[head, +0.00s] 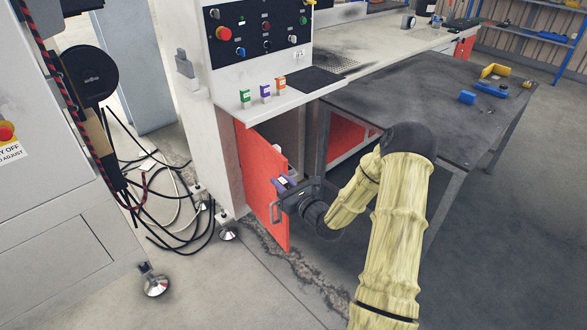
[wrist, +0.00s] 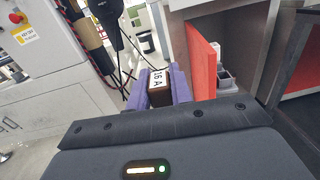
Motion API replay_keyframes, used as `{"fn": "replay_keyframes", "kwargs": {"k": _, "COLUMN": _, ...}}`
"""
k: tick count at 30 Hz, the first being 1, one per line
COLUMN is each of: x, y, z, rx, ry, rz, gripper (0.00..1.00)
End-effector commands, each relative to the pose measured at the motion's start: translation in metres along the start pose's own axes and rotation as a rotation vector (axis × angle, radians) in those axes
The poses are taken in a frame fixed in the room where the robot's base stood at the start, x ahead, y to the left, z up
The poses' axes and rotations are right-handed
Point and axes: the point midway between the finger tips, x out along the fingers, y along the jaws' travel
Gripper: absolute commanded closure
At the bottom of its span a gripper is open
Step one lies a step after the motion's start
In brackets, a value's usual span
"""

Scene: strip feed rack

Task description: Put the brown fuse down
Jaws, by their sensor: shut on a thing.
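The brown fuse (wrist: 159,94) has a white label reading 16 A. In the wrist view it sits between the two purple fingers of my gripper (wrist: 158,82), which is shut on it. In the head view my gripper (head: 285,184) is beside the open red cabinet door (head: 262,180), near the door's upper part and handle. The fuse cannot be made out clearly in the head view.
A green fuse (head: 245,97), a purple fuse (head: 265,92) and an orange fuse (head: 281,84) stand on the white ledge (head: 270,106) above. A dark workbench (head: 420,95) is at right. Cables lie on the floor at left.

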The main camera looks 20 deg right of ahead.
Motion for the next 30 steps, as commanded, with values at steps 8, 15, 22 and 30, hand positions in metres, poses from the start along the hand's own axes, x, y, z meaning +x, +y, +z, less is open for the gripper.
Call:
{"fn": "replay_keyframes", "kwargs": {"k": 8, "x": -0.014, "y": 0.061, "z": -0.044, "rx": 0.007, "ry": 0.011, "rz": 0.017, "gripper": 1.0}}
{"fn": "replay_keyframes", "kwargs": {"k": 15, "x": -0.029, "y": 0.099, "z": -0.067, "rx": -0.01, "ry": 0.025, "rz": 0.014, "gripper": 1.0}}
{"fn": "replay_keyframes", "kwargs": {"k": 22, "x": -0.029, "y": 0.099, "z": -0.068, "rx": -0.012, "ry": 0.024, "rz": 0.013, "gripper": 1.0}}
{"fn": "replay_keyframes", "kwargs": {"k": 30, "x": -0.029, "y": 0.097, "z": -0.067, "rx": -0.012, "ry": 0.025, "rz": 0.011, "gripper": 1.0}}
